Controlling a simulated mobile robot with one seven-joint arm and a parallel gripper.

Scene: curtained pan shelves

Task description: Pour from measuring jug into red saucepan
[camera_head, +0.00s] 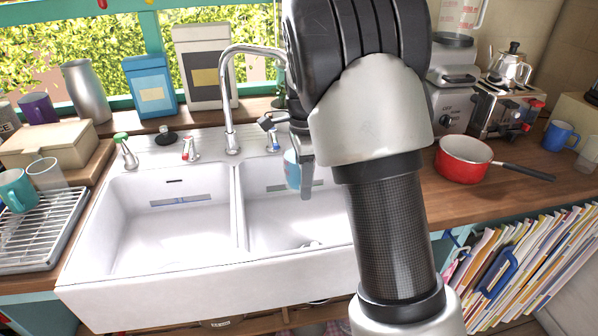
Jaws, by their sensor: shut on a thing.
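The red saucepan (462,171) stands on the wooden counter right of the sink, with its dark handle pointing right. Its inside looks pale, and no contents can be made out. My gripper (305,172) hangs over the right sink basin, partly hidden behind my arm. It is shut on a small, clear bluish vessel, which looks like the measuring jug (291,171). The jug is held above the basin, left of the saucepan and apart from it. Much of the jug is hidden, so its tilt and contents cannot be told.
The tap (231,100) rises just left of my gripper. A toaster (505,108), a blender (452,90), a kettle (509,66) and a blue mug (559,136) stand around the saucepan. A drying rack (42,235) is at far left. The left basin is empty.

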